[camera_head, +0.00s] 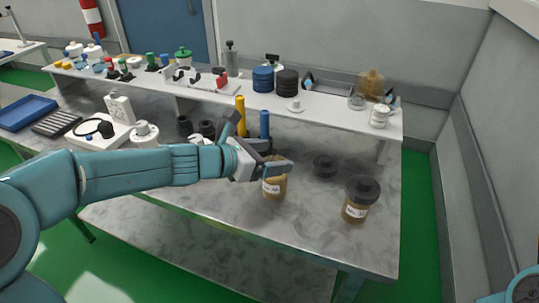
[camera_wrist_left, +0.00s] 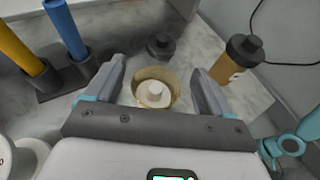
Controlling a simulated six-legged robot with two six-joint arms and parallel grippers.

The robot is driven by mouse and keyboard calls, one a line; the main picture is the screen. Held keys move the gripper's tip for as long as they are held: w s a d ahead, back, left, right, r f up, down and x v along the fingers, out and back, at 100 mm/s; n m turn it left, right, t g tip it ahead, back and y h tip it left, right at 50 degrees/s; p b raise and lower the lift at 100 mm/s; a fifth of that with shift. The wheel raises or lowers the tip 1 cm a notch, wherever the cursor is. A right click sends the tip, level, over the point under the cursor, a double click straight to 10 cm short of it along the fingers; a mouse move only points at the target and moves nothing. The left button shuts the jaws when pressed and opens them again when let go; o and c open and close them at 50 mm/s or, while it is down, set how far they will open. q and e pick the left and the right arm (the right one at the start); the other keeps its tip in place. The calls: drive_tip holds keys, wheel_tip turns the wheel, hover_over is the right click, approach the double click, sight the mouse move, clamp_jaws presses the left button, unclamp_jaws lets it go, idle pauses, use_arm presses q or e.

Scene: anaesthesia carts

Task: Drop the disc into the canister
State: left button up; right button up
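The amber canister (camera_head: 274,188) with a white label stands lidless on the grey bench. In the left wrist view its round mouth (camera_wrist_left: 156,73) faces me, between and beyond my fingers. A white disc with a small knob (camera_wrist_left: 155,96) shows within the mouth's outline, apart from both fingers; it appears to be inside the canister, though its depth is hard to tell. My left gripper (camera_head: 268,160) is over the canister. In the wrist view its two fingers (camera_wrist_left: 158,88) are wide apart, with nothing gripped. My right gripper is out of view.
A black lid (camera_head: 323,166) lies right of the canister. A closed amber jar (camera_head: 357,203) stands near the bench's right end. Yellow (camera_head: 240,115) and blue (camera_head: 264,124) cylinders stand behind the gripper. Another white knobbed disc (camera_head: 295,107) sits on the crowded raised shelf (camera_head: 330,115).

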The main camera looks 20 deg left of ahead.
use_arm(q)
drive_tip(key=shift+r, duration=0.1)
idle(0.4)
wheel_tip(320, 180, up, 7)
drive_tip(key=p, duration=0.6)
drive_tip(key=shift+p, duration=0.3)
drive_tip(key=shift+f, duration=0.2)
